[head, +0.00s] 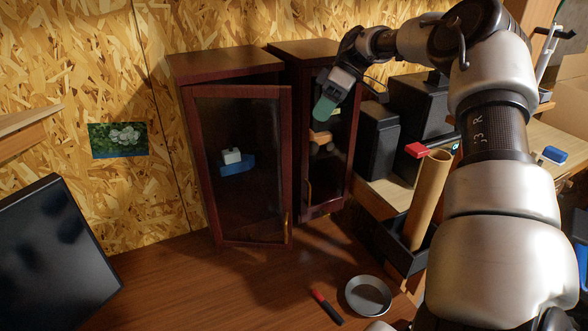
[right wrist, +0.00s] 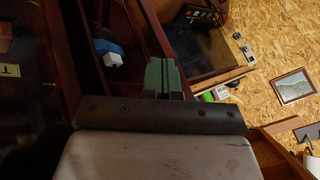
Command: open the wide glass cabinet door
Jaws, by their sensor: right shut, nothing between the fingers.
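The wide glass door (head: 240,170) has a dark red-brown frame and fronts the left cabinet (head: 215,64). Its right edge stands out from the cabinet front, so it is ajar, with its left side at the cabinet. A brass-coloured handle (head: 286,227) is low on its right edge. A blue and white object (head: 236,161) shows behind the glass; it also shows in the right wrist view (right wrist: 108,52). My right gripper (head: 324,109), with green fingers, is shut and empty, right of the door's free edge, before the narrower cabinet (head: 305,48). My left gripper is not in view.
A grey bowl (head: 368,296) and a red-and-black tool (head: 326,306) lie on the bench in front. A monitor (head: 55,255) stands at left. Black speakers (head: 376,142) and a cardboard tube (head: 428,195) are at right. The bench before the wide door is mostly clear.

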